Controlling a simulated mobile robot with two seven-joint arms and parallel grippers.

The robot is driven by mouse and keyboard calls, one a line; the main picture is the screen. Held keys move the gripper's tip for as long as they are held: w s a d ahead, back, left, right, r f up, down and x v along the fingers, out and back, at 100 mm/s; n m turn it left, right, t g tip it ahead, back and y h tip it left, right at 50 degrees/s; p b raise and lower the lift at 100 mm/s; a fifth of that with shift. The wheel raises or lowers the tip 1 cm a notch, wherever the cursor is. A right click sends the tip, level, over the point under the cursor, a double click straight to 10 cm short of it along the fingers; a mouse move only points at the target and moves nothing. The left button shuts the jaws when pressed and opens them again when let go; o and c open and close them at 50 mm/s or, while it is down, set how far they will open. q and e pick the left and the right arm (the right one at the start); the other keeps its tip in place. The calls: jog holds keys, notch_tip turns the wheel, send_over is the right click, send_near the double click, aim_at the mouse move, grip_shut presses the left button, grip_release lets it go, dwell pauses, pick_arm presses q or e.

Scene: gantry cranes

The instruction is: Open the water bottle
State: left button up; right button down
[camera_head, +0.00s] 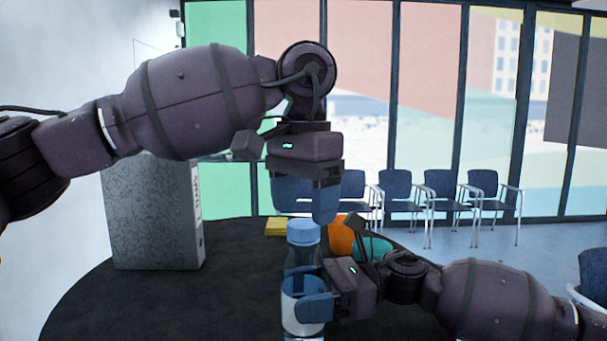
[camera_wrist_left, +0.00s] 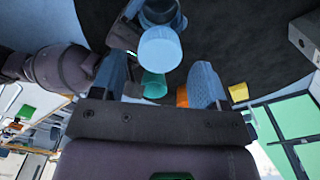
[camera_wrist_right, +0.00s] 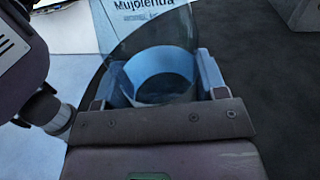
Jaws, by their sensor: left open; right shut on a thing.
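The water bottle (camera_head: 303,258) stands upright on the dark round table, with a light blue cap (camera_head: 303,232) on top. My right gripper (camera_head: 308,296) is shut around the bottle's body from the right. The right wrist view shows the clear bottle (camera_wrist_right: 155,72) between its blue fingers. My left gripper (camera_head: 308,203) is open and points down just above the cap. In the left wrist view the cap (camera_wrist_left: 160,47) shows beyond the two spread fingers, nearer the left one. The fingers appear apart from the cap.
A grey speckled box (camera_head: 150,215) stands at the table's left. A yellow item (camera_head: 276,226), an orange object (camera_head: 341,236) and a teal object (camera_head: 373,249) lie behind the bottle. Blue chairs (camera_head: 440,190) line the windows beyond. The table's left front is clear.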

pick_arm(q)
jog(key=shift+f, duration=1.3)
